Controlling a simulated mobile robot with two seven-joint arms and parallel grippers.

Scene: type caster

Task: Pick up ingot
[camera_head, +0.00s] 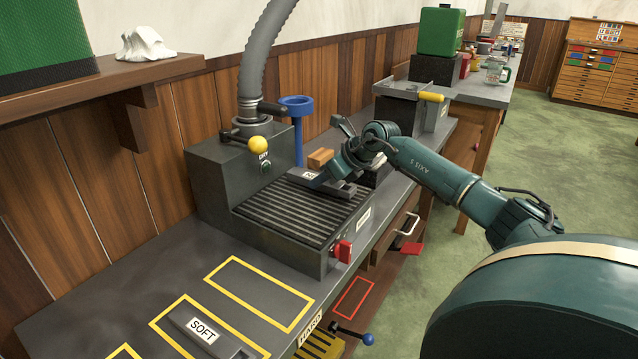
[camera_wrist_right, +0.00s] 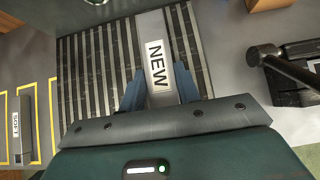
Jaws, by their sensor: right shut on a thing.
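A grey ingot labelled NEW (camera_head: 304,174) is at the far part of the slatted grille of the dark machine. In the right wrist view the ingot (camera_wrist_right: 155,28) runs up between the two blue fingers of my right gripper (camera_wrist_right: 160,88). The right gripper (camera_head: 324,182) is shut on it, one finger on each long side. The ingot's near end is hidden by the gripper body. I cannot tell whether it touches the grille. A second ingot labelled SOFT (camera_head: 203,331) lies in a yellow outline on the bench, also visible in the wrist view (camera_wrist_right: 26,120). My left gripper is not in view.
The machine's grille (camera_head: 300,215) has a red knob (camera_head: 342,250) at its front. A blue funnel stand (camera_head: 298,125), a wooden block (camera_head: 320,158) and a lever with a yellow ball (camera_head: 257,144) stand close by. An empty yellow outline (camera_head: 260,292) is on the bench.

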